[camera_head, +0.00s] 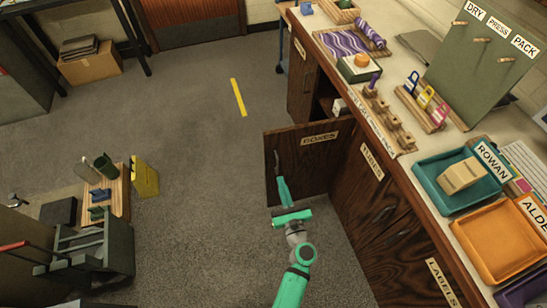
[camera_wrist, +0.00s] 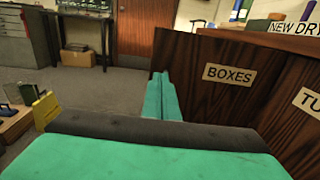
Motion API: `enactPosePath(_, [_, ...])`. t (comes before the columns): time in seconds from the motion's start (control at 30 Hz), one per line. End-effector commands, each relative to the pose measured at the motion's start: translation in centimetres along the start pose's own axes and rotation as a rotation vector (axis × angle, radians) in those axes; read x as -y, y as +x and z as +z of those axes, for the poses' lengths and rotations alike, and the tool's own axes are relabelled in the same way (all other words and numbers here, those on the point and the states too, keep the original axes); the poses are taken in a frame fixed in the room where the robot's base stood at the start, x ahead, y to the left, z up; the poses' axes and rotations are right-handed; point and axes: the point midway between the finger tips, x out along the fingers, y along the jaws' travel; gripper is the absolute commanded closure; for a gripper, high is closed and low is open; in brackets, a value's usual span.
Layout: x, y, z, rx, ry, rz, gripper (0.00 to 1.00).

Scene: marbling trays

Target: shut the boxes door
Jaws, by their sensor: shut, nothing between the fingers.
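The boxes door (camera_head: 300,160) is dark wood with a "BOXES" label and a vertical handle near its free edge. It stands open, swung out from the counter into the room. Its labelled face also fills the right of the wrist view (camera_wrist: 225,95). My gripper (camera_head: 283,182) is teal, shut and empty, beside the lower free edge of the door near its handle. In the wrist view my gripper (camera_wrist: 162,95) points forward along the left of the door. I cannot tell whether it touches the door. The cupboard opening (camera_head: 325,105) shows behind the door.
The counter (camera_head: 400,165) runs along the right, with a teal tray (camera_head: 428,183) and an orange tray (camera_head: 488,262) on top. A yellow sign (camera_head: 145,177) and wooden stand (camera_head: 122,205) are at left. The carpet between is clear.

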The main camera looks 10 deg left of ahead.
Motion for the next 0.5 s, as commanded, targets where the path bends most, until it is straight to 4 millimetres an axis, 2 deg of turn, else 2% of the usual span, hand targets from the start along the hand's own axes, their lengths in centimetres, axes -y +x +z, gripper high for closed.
enactPosePath(0.17, [0.1,1.6,0.1,0.005,0.01,0.002,1.0])
enactPosePath(0.5, [0.0,7.7,0.1,0.003,0.006,0.003,1.0])
